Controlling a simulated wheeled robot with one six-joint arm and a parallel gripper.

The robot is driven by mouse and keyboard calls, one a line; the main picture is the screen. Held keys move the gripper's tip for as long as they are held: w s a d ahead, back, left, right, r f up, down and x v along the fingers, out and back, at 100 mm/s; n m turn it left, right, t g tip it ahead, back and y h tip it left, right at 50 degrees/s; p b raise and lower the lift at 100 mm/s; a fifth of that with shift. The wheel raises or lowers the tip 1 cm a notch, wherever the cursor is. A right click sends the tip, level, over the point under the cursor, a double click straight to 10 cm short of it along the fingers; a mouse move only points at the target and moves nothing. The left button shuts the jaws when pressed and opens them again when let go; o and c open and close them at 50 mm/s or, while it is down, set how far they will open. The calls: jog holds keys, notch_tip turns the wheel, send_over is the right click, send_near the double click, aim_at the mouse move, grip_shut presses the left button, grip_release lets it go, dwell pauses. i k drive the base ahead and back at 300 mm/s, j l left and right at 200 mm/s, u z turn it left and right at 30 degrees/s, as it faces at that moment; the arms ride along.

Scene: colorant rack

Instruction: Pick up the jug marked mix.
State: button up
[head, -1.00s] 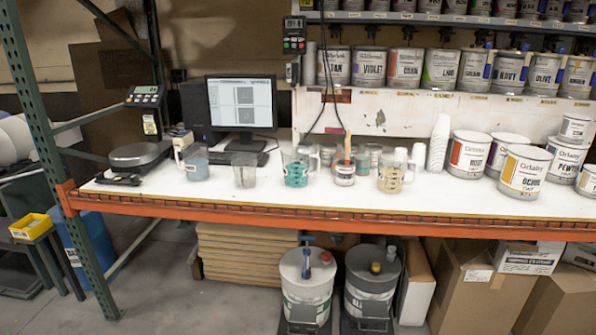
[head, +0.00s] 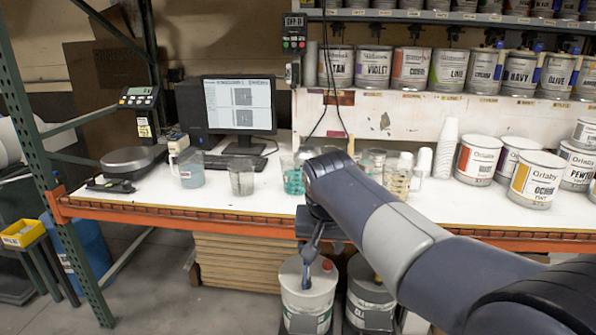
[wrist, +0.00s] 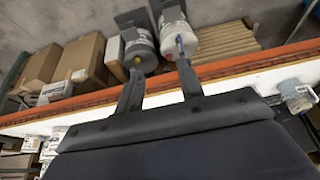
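Several jugs stand in a row on the white bench. A blue-grey jug (head: 190,170) is leftmost, then a clear grey jug (head: 241,175), a jug with teal contents (head: 292,176), and a jug with tan markings (head: 397,178) partly behind my arm. I cannot read the word mix on any of them. My gripper (head: 318,246) hangs in front of the bench's front edge, apart from the jugs. In the wrist view my gripper (wrist: 160,70) has its two fingers spread with nothing between them. One jug (wrist: 298,98) shows at the right there.
An orange beam (head: 150,209) runs along the bench front. A scale (head: 133,160) and monitor (head: 240,104) stand left; paint cans (head: 537,180) and stacked cups (head: 446,147) stand right. Two pails (head: 306,292) sit below the bench.

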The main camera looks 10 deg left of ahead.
aim_at(302, 174)
jog(key=i+j, duration=0.1)
jog(key=i, duration=1.8)
jog(key=j+u, duration=0.05)
